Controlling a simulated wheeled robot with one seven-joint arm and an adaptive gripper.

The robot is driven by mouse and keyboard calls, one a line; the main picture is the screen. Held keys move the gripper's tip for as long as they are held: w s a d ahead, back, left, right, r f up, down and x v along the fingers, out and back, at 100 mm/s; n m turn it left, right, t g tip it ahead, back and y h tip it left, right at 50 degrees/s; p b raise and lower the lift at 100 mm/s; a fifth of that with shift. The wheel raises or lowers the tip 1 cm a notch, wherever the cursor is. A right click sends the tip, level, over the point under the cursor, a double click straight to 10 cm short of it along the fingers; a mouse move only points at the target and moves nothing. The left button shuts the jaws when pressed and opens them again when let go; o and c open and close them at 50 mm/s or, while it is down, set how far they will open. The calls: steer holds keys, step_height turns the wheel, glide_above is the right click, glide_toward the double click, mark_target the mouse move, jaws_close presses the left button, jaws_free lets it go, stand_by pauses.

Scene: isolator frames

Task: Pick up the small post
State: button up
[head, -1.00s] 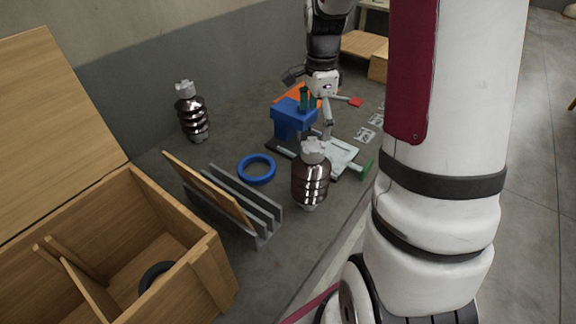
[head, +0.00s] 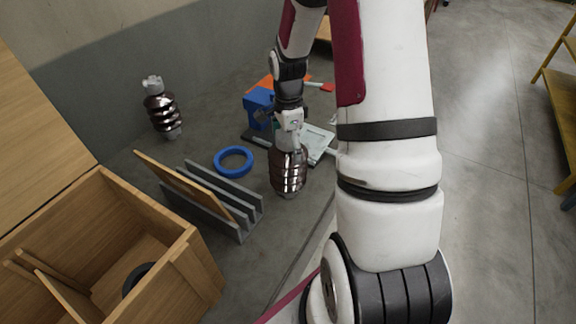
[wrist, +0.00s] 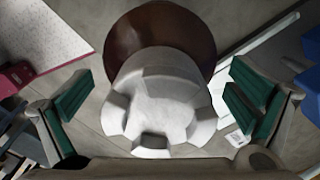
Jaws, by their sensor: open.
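The small post, taken to be the near brown ribbed insulator (head: 289,172), stands upright on the grey bench. Its light grey castellated metal cap fills the middle of the wrist view (wrist: 165,105), with the brown body (wrist: 165,30) behind it. My gripper (wrist: 160,98) is open, its green-padded fingers on either side of the cap, with gaps visible on both sides. A similar brown insulator (head: 162,108) stands at the back left.
A blue ring (head: 233,149) and a grey slotted rack (head: 228,212) holding a wooden board lie left of the post. An open wooden box (head: 190,262) is front left. A blue block (head: 257,103) and a pale plate (head: 320,140) are close behind the post.

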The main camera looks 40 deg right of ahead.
steer(key=shift+f, duration=0.55)
steer(key=shift+s, duration=0.15)
steer(key=c, duration=2.3)
steer(key=shift+c, duration=0.4)
